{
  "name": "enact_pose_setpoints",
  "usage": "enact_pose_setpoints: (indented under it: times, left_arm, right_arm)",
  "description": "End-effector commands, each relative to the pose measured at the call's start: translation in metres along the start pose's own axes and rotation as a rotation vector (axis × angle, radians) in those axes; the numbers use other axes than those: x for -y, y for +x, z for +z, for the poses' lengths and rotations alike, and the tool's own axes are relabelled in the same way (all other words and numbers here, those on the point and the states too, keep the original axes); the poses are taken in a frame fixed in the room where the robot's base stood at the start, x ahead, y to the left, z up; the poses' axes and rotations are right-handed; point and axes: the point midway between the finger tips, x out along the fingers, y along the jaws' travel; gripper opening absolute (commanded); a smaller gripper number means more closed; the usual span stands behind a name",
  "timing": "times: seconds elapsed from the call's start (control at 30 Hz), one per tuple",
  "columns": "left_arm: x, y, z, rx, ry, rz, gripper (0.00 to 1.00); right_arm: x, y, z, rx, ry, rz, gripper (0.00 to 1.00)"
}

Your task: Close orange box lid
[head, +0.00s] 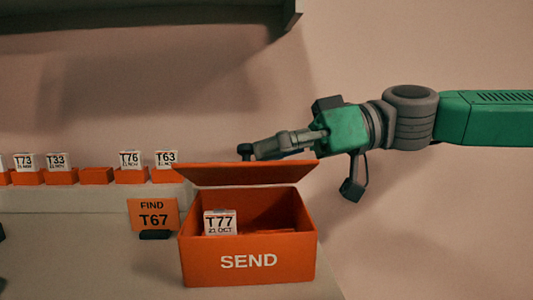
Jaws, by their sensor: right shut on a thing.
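The orange box (248,262) marked SEND stands on the table with its top open. Its orange lid (245,174) is raised at the back and tilted over the opening, apart from the front rim.
An orange sign reading FIND T67 (153,216) stands left of the box. Behind it, a ledge (90,198) carries several orange holders, some with white labelled blocks such as T76 (130,160). A dark shelf (150,14) hangs above.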

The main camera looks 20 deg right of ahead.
Motion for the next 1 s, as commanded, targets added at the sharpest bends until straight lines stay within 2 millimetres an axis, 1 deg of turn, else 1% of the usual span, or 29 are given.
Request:
enact_pose_setpoints:
  times: [0.03,0.4,0.83,1.0]
  left_arm:
    - [0.0,0.004,0.0,0.0,0.0,0.0,0.4]
    - [0.0,0.019,0.001,0.0,0.0,0.0,0.4]
    - [0.0,0.032,0.002,0.0,0.0,0.0,0.4]
    - [0.0,0.036,0.002,0.0,0.0,0.0,0.4]
  right_arm:
    - [0.001,0.002,0.004,0.002,-0.014,0.002,0.0]
    - [0.002,0.004,0.017,0.002,-0.115,0.024,0.0]
    - [0.001,0.007,0.03,0.001,-0.217,0.047,0.0]
    - [0.001,0.008,0.034,0.001,-0.217,0.047,0.0]
